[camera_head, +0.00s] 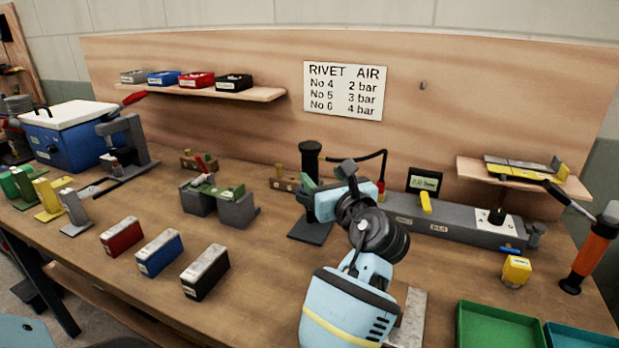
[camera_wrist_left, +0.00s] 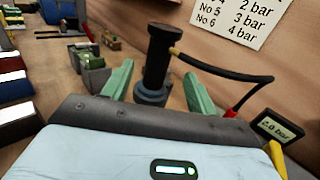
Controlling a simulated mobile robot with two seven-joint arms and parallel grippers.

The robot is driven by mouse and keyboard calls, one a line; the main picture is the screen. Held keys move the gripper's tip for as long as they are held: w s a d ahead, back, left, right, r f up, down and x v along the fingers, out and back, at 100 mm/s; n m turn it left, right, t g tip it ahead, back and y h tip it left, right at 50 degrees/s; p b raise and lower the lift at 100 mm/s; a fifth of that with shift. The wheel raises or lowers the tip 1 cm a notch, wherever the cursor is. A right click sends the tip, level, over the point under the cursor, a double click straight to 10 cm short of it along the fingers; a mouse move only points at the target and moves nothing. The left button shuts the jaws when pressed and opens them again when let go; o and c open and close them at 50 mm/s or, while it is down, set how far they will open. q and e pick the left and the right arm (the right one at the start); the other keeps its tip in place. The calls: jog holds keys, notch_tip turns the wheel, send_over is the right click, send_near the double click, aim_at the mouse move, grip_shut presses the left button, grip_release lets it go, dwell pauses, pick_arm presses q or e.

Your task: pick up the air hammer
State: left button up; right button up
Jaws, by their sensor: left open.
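The air hammer (camera_head: 311,158) is a black upright cylinder with a wider top, standing on a dark stand (camera_head: 312,231) at the middle of the bench. It also shows in the left wrist view (camera_wrist_left: 157,58), with a black hose curving off to the right to a red fitting. My left gripper (camera_head: 309,186) is low beside the hammer. In the left wrist view my left gripper (camera_wrist_left: 158,85) is open, with one green finger on each side of the hammer's lower part. A gap shows on both sides, and I see no contact. My right gripper is not in view.
A pressure display (camera_head: 425,181) reading 2.0 bar and a yellow lever (camera_head: 425,202) sit right of the hammer, by a long grey rail (camera_head: 450,222). A grey fixture (camera_head: 219,203) stands to its left. Red, blue and black boxes (camera_head: 205,271) stand in front. A green tray (camera_head: 500,325) is at right.

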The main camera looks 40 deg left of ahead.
aim_at(314, 164)
pick_arm(q)
jog(key=shift+r, duration=0.15)
jog(key=shift+x, duration=3.8)
jog(key=c, duration=1.1)
jog(key=shift+r, duration=0.2)
